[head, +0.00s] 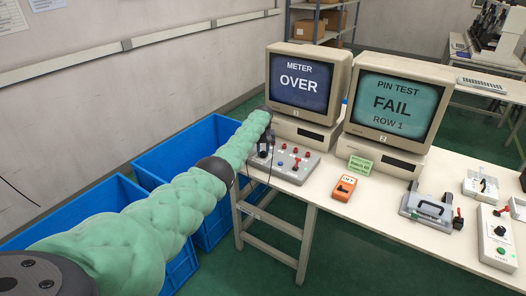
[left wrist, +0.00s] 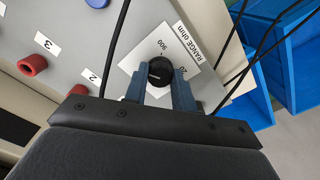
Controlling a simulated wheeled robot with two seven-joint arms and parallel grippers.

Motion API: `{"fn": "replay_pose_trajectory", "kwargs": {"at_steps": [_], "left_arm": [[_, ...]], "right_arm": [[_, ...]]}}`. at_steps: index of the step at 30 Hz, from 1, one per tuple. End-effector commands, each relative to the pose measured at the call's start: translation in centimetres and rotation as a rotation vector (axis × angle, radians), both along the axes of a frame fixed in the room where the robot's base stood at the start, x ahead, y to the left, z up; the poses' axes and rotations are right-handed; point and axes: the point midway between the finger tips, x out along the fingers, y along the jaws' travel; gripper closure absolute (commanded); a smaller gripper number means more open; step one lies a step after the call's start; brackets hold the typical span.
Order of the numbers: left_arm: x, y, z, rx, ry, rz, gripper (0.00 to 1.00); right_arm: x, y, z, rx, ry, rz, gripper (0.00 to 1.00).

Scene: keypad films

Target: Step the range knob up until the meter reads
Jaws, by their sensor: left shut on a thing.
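The range knob (left wrist: 160,72) is black and round, on a white plate (left wrist: 190,48) marked "RANGE ohm" with "900" and "20" readable. My left gripper (left wrist: 160,92) is shut on the knob, one blue-grey finger at each side. In the head view my left gripper (head: 265,142) is at the left part of the grey panel (head: 298,174), where it hides the knob. The meter monitor (head: 299,83), marked 1, reads "METER OVER". My right gripper is in neither view.
A second monitor (head: 391,103) reads "PIN TEST FAIL ROW 1". An orange handheld meter (head: 344,188), a grey clamp fixture (head: 428,207) and a start box (head: 498,238) stand on the white table (head: 380,222). Blue bins (head: 205,140) stand on the floor at left. Black cables (left wrist: 262,50) hang near the knob.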

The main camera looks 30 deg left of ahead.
Motion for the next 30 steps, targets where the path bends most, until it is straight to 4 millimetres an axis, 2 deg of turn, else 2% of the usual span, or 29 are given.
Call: {"fn": "replay_pose_trajectory", "kwargs": {"at_steps": [12,23,30], "left_arm": [[0.1,0.0,0.1,0.0,-0.002,-0.395,0.97],[0.1,0.1,0.1,0.001,-0.002,-0.737,0.97],[0.0,0.1,0.1,0.001,-0.001,-0.956,0.97]], "right_arm": [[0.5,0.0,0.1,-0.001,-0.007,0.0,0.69],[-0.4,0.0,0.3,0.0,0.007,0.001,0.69],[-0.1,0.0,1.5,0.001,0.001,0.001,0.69]]}}
